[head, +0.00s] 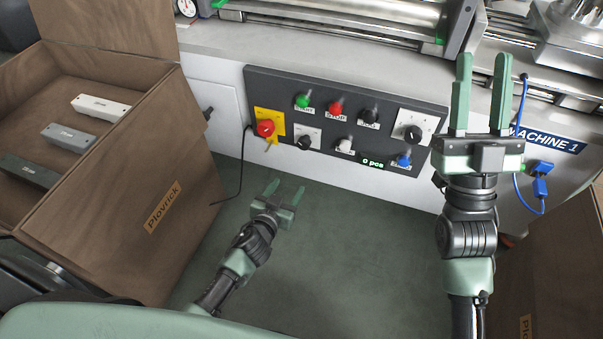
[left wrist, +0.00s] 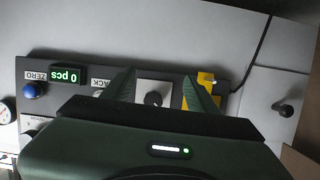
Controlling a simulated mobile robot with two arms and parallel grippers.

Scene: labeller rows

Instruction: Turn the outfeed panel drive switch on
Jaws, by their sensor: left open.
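The dark control panel (head: 375,171) is on the front of the machine. A small black rotary switch (head: 307,142) on a white plate sits at its lower left; no readable label shows whether it is the drive switch. It also shows in the left wrist view (left wrist: 153,99), between the fingertips in the picture. A larger black rotary knob (head: 412,134) on a white plate is at the right. My left gripper (head: 285,188) is open and empty, below and apart from the panel. My right gripper (head: 483,60) has its fingers apart, empty, pointing up in front of the machine's right part.
A red emergency button (head: 265,128) on yellow is left of the small switch. Green (head: 303,101), red (head: 335,108), white (head: 344,145) and blue (head: 404,160) buttons are nearby. A brown crate (head: 180,215) stands left, another (head: 550,265) right. The floor between is clear.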

